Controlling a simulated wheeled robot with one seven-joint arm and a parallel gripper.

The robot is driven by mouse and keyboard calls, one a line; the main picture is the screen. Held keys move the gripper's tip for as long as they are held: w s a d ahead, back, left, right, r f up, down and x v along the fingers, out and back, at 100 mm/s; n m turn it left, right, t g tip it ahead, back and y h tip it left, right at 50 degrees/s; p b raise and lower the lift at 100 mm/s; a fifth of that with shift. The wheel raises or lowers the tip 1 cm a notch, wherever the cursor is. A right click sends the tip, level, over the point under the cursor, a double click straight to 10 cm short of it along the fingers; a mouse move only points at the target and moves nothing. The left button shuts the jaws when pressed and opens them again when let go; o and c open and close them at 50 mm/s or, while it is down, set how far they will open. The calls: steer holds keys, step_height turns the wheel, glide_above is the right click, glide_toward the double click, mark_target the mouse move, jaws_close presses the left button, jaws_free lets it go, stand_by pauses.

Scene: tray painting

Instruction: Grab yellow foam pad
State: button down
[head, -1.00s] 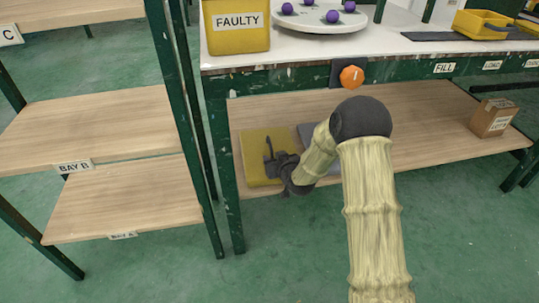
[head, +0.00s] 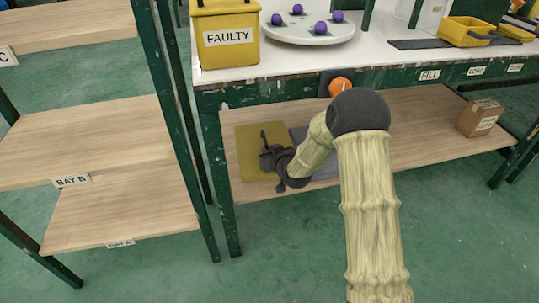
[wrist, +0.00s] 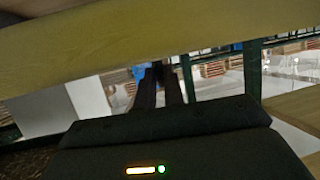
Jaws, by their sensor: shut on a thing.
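The yellow foam pad (head: 249,170) is a flat square on the left part of the bench's lower shelf area. My gripper (head: 267,148) is at the pad's right side, shut on it. Part of the pad is hidden behind the gripper. In the wrist view the pad (wrist: 120,45) crosses the upper picture as a broad yellow band, with my dark gripper fingers (wrist: 160,85) reaching up to its lower edge. Whether the pad touches the shelf is hard to tell.
The lower shelf (head: 420,130) has a grey pad (head: 298,137) beside the yellow one and a cardboard box (head: 480,118) at right. A green bench leg (head: 222,180) stands left of the pad. The white bench top (head: 385,55) is above, with an orange knob (head: 340,86) at its front.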

steer(key=r, duration=0.1)
steer(key=r+p, duration=0.1)
steer(key=r, duration=0.1)
steer(key=a+r+p, duration=0.1)
steer(key=r, duration=0.1)
steer(key=shift+s, duration=0.2)
steer(key=shift+d, duration=0.1)
steer(key=shift+w+d, duration=0.1)
